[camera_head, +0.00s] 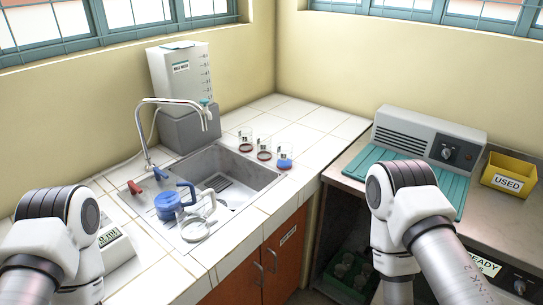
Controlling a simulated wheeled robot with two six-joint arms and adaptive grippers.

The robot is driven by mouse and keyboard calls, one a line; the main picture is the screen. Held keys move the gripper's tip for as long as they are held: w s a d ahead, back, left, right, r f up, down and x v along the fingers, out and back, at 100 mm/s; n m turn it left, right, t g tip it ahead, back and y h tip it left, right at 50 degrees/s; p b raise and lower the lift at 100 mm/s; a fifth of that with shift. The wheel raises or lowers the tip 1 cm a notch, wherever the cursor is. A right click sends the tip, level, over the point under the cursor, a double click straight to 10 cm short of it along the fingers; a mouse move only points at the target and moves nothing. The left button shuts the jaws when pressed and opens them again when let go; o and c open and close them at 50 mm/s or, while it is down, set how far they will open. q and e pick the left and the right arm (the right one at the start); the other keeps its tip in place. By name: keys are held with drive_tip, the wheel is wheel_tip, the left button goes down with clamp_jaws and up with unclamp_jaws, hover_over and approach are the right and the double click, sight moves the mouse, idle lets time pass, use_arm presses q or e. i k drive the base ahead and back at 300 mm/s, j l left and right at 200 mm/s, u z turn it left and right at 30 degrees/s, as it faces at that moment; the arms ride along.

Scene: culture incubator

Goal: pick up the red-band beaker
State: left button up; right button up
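Three small clear beakers stand in a row on the white tiled counter behind the sink's right edge. The left beaker (245,141) and the middle beaker (264,149) each show a dark reddish ring low down. The right beaker (285,158) shows blue in its lower part. At this size I cannot tell for certain which one is the red-band beaker. All three appear upright, and nothing touches them. My arms show at the lower left and the right, but neither gripper is in view.
A steel sink (262,181) with a faucet (146,135) lies left of the beakers. A blue jug (166,206) and a clear jug (194,229) stand at its front left. A grey device (430,135), teal mat (357,168) and yellow "USED" bin (509,173) occupy the right bench.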

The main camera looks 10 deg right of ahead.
sight(285, 157)
drive_tip(key=i+l+u, duration=0.3)
drive_tip(key=l, duration=0.15)
drive_tip(key=l+u, duration=0.3)
drive_tip(key=i+l+u, duration=0.1)
drive_tip(key=l+u, duration=0.15)
drive_tip(key=l, duration=0.35)
drive_tip(key=l+u, duration=0.3)
drive_tip(key=l, duration=0.2)
